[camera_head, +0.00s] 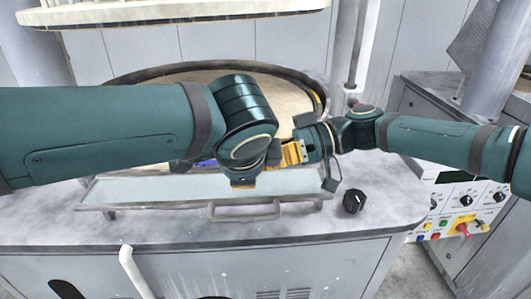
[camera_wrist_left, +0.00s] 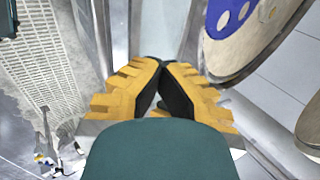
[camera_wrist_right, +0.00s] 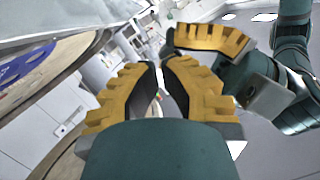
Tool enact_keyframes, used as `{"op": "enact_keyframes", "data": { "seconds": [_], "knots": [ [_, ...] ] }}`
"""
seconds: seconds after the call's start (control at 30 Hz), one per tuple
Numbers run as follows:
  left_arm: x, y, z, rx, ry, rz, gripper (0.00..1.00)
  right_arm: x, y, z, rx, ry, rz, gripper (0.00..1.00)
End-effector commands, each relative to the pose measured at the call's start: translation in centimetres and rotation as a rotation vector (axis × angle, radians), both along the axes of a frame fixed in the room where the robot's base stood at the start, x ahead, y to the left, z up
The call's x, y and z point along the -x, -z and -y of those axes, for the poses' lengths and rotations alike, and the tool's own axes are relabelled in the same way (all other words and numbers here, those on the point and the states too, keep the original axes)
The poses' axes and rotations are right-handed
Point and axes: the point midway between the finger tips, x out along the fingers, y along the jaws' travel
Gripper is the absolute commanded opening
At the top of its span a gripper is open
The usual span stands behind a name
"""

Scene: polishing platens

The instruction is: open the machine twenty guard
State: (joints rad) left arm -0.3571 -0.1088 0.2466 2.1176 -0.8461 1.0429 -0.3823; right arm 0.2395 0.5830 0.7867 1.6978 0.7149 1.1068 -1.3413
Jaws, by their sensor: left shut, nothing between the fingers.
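The guard (camera_head: 150,190) is a clear panel in a metal frame along the front of the machine top, before the round platen bowl. Its grey bar handle (camera_head: 245,217) faces front. No machine number is legible. My left arm crosses the panel; its gripper (camera_head: 243,183) is mostly hidden behind its wrist, above the panel. In the left wrist view its yellow fingers (camera_wrist_left: 160,66) meet at the tips, with nothing between them. My right gripper (camera_head: 293,152) is close beside the left one, over the panel's right part. In the right wrist view its fingers (camera_wrist_right: 160,68) show a narrow gap.
A black knob (camera_head: 354,200) stands on the machine top right of the guard. A control panel (camera_head: 465,205) with knobs and buttons is on the neighbouring machine at right. A blue disc (camera_wrist_left: 228,15) lies on the platen. The two grippers leave little room between them.

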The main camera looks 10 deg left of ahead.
Motion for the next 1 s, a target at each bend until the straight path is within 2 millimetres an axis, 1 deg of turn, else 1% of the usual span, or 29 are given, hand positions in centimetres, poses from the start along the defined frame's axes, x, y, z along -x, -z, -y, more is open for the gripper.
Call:
{"op": "enact_keyframes", "data": {
  "seconds": [0.13, 0.37, 0.4, 0.47, 0.5, 0.53, 0.83, 0.93, 1.0],
  "knots": [
    [0.0, 0.0, 0.0, 0.0, 0.0, 0.0, 0.0, 0.7, 1.1, 0.3, 0.001, 0.001, -0.001, 0.0],
    [0.0, 0.0, 0.0, 0.0, 0.0, 0.0, 0.0, 0.8, 1.1, 0.2, 0.0, 0.0, 0.0, 0.0],
    [0.0, 0.0, 0.0, 0.0, 0.0, 0.0, 0.04, 0.8, 1.1, 0.2, 0.0, 0.0, 0.0, 0.0],
    [0.0, 0.0, 0.0, 0.0, 0.0, 0.0, 0.25, 0.8, 1.1, 0.2, 0.0, 0.0, 0.0, 0.0],
    [0.0, 0.0, 0.0, 0.0, 0.0, 0.0, 0.39, 0.8, 1.1, 0.2, 0.0, 0.0, 0.0, 0.0],
    [0.0, 0.0, 0.0, 0.0, 0.0, 0.0, 0.43, 0.7, 1.1, 0.2, 0.0, 0.0, 0.0, 0.0],
    [0.0, -0.1, 0.0, 0.0, 0.0, 0.0, 0.43, 0.7, 1.1, 0.2, 0.0, 0.0, 0.0, 0.0],
    [0.3, -0.6, 0.1, 0.001, 0.0, 0.002, 0.43, 0.7, 1.1, 0.2, 0.0, 0.0, 0.0, 0.0],
    [0.8, -1.3, 0.3, 0.002, 0.0, 0.003, 0.43, 0.7, 1.1, 0.2, 0.0, 0.0, 0.0, 0.0]
  ]
}}
